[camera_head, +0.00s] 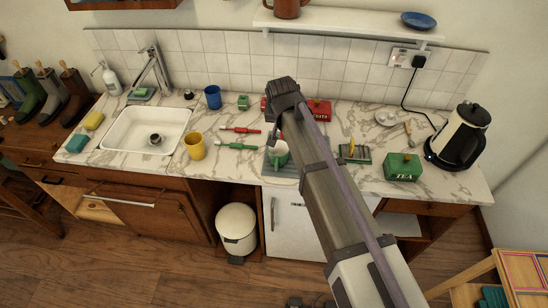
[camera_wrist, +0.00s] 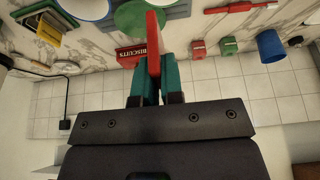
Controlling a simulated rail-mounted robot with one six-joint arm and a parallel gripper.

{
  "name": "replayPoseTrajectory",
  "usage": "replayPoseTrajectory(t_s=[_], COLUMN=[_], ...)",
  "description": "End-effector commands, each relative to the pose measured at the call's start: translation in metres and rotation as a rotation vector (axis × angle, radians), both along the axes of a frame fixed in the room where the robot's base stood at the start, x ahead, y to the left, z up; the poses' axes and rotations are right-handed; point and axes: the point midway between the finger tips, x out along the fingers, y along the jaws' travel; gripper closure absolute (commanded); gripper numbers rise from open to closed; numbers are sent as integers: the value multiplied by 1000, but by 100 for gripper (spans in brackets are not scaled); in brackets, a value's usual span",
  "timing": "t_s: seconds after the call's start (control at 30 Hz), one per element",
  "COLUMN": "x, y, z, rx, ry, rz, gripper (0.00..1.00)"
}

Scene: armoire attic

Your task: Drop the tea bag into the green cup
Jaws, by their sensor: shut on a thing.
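My gripper (camera_wrist: 156,72) is shut on a thin red thing (camera_wrist: 153,40), seen nearly edge-on between the teal fingers in the wrist view; I take it to be the tea bag. The green cup (camera_head: 278,158) stands at the counter's middle on a grey tray or rack in the head view, partly hidden by my arm. In the wrist view a green round shape (camera_wrist: 132,18), likely this cup, shows just beyond the red thing. A gap between them cannot be judged. My fingertips are hidden or unclear in the head view.
A red biscuits tin (camera_head: 319,110) stands behind and right of the cup. A yellow cup (camera_head: 195,146) and blue cup (camera_head: 212,97) stand left, with two brushes (camera_head: 238,130) between. A green tea box (camera_head: 403,167) and kettle (camera_head: 460,137) stand right. The sink (camera_head: 145,130) is left.

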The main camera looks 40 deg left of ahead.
Motion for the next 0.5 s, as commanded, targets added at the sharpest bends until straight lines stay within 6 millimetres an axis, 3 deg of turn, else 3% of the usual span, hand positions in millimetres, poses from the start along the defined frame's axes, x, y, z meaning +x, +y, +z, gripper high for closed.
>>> replayPoseTrajectory(t_s=[0.03,0.3,0.5], x=[0,0,0], y=[0,0,0], z=[-12,-52,-54], rx=[0,0,0], ry=[0,0,0], rz=[0,1,2], gripper=[100,100,100])
